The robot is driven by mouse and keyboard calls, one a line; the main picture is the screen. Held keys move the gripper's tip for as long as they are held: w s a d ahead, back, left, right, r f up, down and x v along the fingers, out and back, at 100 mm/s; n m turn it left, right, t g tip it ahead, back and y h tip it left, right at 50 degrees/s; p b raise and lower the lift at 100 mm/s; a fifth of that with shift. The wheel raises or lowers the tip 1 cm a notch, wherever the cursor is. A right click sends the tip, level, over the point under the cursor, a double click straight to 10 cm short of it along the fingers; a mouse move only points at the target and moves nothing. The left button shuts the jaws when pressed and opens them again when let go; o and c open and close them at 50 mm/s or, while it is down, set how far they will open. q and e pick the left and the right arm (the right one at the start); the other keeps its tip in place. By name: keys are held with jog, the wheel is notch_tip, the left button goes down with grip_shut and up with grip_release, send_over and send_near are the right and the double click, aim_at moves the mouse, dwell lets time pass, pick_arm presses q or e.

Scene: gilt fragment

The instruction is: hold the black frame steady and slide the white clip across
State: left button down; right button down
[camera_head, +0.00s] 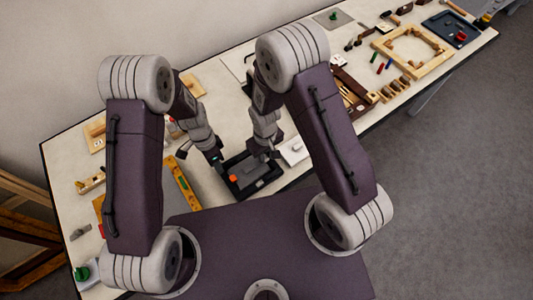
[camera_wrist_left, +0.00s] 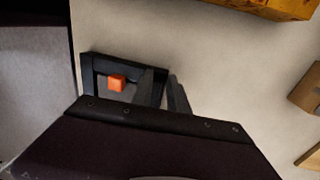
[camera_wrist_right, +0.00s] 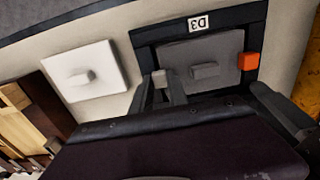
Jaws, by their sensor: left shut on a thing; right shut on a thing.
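The black frame (camera_head: 240,190) lies on the table in front of me, with a grey panel (camera_wrist_right: 213,52) and grey handle inside it. An orange block (camera_wrist_right: 249,61) sits at one end; it also shows in the left wrist view (camera_wrist_left: 117,82). My left gripper (camera_wrist_left: 166,88) is shut on a side wall of the frame, one finger inside and one outside. My right gripper (camera_wrist_right: 161,84) is at the frame's opposite side, shut on a small pale piece, apparently the white clip (camera_wrist_right: 159,76), mostly hidden by the fingers.
A yellow level-like bar (camera_head: 183,185) lies left of the frame. Wooden pieces (camera_head: 352,92) and a wooden frame (camera_head: 438,57) stand further right.

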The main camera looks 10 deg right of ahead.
pick_arm(q)
jog(key=shift+s+f, duration=0.25)
jog(key=shift+s, duration=0.1)
pick_arm(e)
jog(key=c, duration=1.3)
grip_release()
jog(key=shift+f, duration=0.1)
pick_arm(q)
jog(key=shift+a, duration=0.1)
pick_arm(e)
notch_tip(320, 180, up, 12)
jog(key=shift+r, duration=0.1)
pick_arm(q)
jog(key=c, duration=1.2)
grip_release()
jog(key=shift+w, duration=0.1)
